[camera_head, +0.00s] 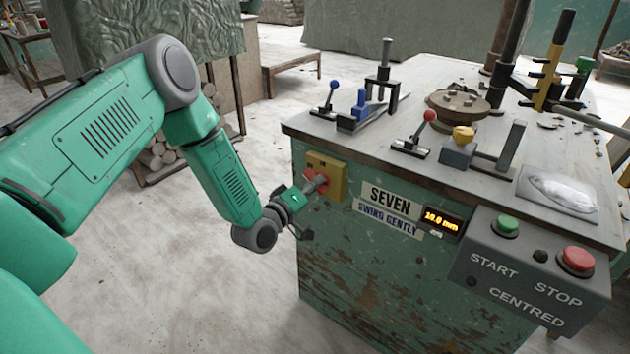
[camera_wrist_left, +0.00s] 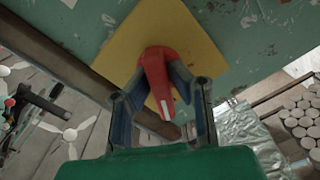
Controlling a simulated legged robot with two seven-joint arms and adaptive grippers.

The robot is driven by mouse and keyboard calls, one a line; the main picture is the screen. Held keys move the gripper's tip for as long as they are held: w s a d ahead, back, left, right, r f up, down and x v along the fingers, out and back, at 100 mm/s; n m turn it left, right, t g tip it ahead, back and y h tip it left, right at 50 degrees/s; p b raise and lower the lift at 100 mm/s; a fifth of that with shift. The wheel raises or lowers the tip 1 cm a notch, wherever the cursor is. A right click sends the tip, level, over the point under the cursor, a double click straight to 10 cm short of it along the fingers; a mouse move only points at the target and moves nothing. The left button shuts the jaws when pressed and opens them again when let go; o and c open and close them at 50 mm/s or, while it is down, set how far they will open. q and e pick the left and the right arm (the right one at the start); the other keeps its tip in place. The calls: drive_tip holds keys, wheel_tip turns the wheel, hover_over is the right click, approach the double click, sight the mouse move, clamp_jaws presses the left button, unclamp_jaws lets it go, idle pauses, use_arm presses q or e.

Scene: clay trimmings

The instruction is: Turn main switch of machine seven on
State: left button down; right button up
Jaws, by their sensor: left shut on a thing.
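The machine marked SEVEN (camera_head: 391,201) has a yellow plate (camera_head: 340,171) on its front side, near the left corner. A red rotary switch handle (camera_head: 322,184) sits on that plate. My left gripper (camera_head: 315,186) reaches it from the left and partly covers it. In the left wrist view the yellow plate (camera_wrist_left: 197,38) looks tilted like a diamond. The red handle (camera_wrist_left: 154,66) has a white mark near its end. The fingers of my left gripper (camera_wrist_left: 158,72) are closed on both sides of the handle. My right gripper is not in view.
A grey control box with a green START button (camera_head: 508,224) and red STOP button (camera_head: 577,260) juts from the machine's front right. A lit display (camera_head: 442,220) reads 10.0 mm. Levers and tools stand on the tabletop. The floor left of the machine is clear.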

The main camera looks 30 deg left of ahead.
use_arm(q)
drive_tip(key=m, duration=0.2)
drive_tip(key=m+p, duration=0.1)
drive_tip(key=m, duration=0.1)
drive_tip(key=m+p, duration=0.1)
drive_tip(key=m, duration=0.1)
drive_tip(key=shift+s+d+f+m, duration=0.15)
drive_tip(key=shift+d+f+m, duration=0.05)
drive_tip(key=shift+f+m, duration=0.1)
drive_tip(key=m+p, duration=0.1)
drive_tip(key=m, duration=0.3)
drive_tip(key=shift+a+m+p, duration=0.1)
drive_tip(key=shift+m+p, duration=0.25)
drive_tip(key=shift+m, duration=0.05)
drive_tip(key=c, duration=1.6)
unclamp_jaws()
drive_tip(key=shift+o, duration=0.3)
drive_tip(key=shift+a, duration=0.1)
drive_tip(key=shift+r, duration=0.1)
drive_tip(key=s+a, duration=0.1)
drive_tip(key=s, duration=1)
drive_tip(key=shift+s, duration=0.35)
